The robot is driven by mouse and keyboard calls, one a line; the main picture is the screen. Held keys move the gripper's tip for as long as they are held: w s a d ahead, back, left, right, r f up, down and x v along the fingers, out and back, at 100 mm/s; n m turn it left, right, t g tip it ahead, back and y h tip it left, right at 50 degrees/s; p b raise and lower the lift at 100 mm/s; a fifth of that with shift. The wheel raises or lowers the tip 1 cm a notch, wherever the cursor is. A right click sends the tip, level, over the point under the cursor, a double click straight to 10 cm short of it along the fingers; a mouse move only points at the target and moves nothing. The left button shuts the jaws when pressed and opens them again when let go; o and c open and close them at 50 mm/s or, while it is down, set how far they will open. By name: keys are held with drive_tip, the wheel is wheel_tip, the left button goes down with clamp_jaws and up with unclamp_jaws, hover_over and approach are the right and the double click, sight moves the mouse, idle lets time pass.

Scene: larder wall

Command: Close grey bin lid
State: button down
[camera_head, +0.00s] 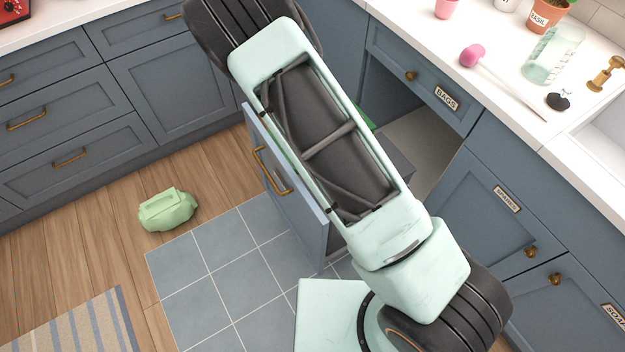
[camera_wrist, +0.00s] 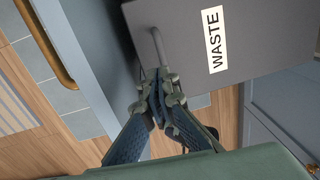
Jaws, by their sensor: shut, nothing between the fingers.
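A dark grey panel marked WASTE (camera_wrist: 255,50) fills the upper right of the wrist view. It belongs to the grey bin; whether it is the lid or the bin's front I cannot tell. A thin grey bar handle (camera_wrist: 157,46) is on it. My gripper (camera_wrist: 158,88) is shut and empty, its fingertips at the handle's lower end; contact is unclear. In the head view only a dark grey corner of the bin (camera_head: 401,162) shows beside my arm, inside the pulled-out drawer. My arm hides the rest, and my gripper is out of sight there.
The blue drawer front (camera_head: 290,185) stands out from the cabinets, with a brass handle (camera_head: 270,170). A green edge (camera_head: 364,118) shows behind my arm. A light green bag-like object (camera_head: 167,209) lies on the wooden floor.

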wheel_tip(320, 180, up, 10)
drive_tip(key=a+p, duration=0.1)
drive_tip(key=p, duration=0.1)
drive_tip(key=shift+s+a, duration=0.35)
drive_tip(key=shift+s, duration=0.1)
drive_tip(key=shift+r, duration=0.15)
